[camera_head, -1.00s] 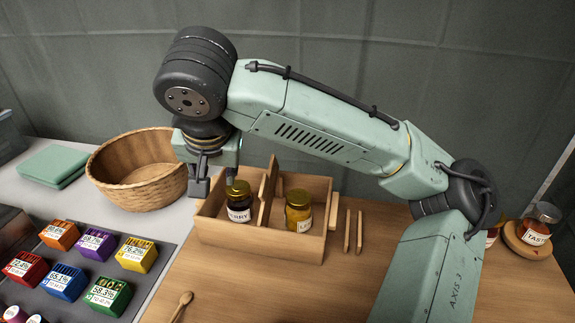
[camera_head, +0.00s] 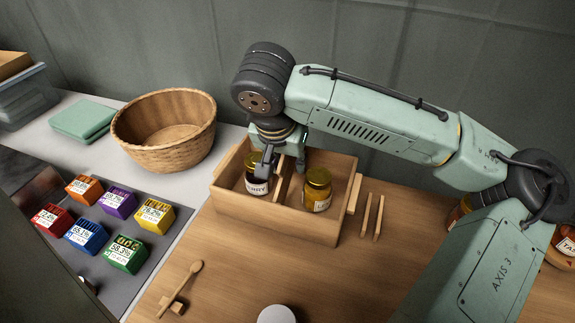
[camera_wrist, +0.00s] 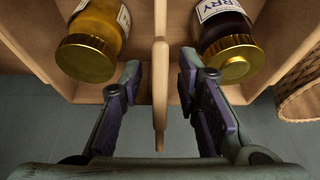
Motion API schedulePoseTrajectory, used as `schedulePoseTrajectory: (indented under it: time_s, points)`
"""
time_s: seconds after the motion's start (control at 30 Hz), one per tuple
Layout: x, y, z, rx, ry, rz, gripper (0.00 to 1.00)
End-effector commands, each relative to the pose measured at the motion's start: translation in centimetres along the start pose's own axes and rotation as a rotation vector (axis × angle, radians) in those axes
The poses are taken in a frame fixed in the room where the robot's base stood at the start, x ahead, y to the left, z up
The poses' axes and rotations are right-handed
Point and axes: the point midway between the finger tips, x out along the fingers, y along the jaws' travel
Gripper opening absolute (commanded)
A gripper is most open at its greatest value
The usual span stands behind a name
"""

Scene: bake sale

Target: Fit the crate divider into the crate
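The open wooden crate (camera_head: 300,228) stands on the table in the head view, with a dark jar (camera_head: 256,184) at left and a yellow jar (camera_head: 317,190) at right. The thin wooden divider (camera_head: 284,182) stands between the jars, partly hidden by my gripper. In the wrist view the divider (camera_wrist: 160,95) runs between both jars. My gripper (camera_head: 283,162) is over the crate with its fingers on either side of the divider. The wrist view shows gaps between the divider and both fingers (camera_wrist: 160,66). I cannot tell whether the divider is fully seated.
A wicker basket (camera_head: 165,152) stands to the left. A wooden spoon (camera_head: 182,285) lies in front. Several coloured boxes (camera_head: 88,236) sit on a dark tray at far left. Table between spoon and crate is clear.

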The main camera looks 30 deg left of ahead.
Motion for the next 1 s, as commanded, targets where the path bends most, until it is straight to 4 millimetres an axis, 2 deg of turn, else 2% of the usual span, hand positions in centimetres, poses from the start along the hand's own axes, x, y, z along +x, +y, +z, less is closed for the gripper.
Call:
schedulePoseTrajectory:
  time_s: [0.13,0.4,0.87,1.0]
  points:
    - [1.7,0.0,0.0,0.001,-0.001,0.0,0.3]
    - [2.1,0.0,0.0,0.0,0.001,-0.001,0.3]
    - [2.0,0.0,0.0,0.0,0.0,-0.001,0.0]
    - [2.0,0.0,0.0,0.0,0.0,-0.001,0.0]
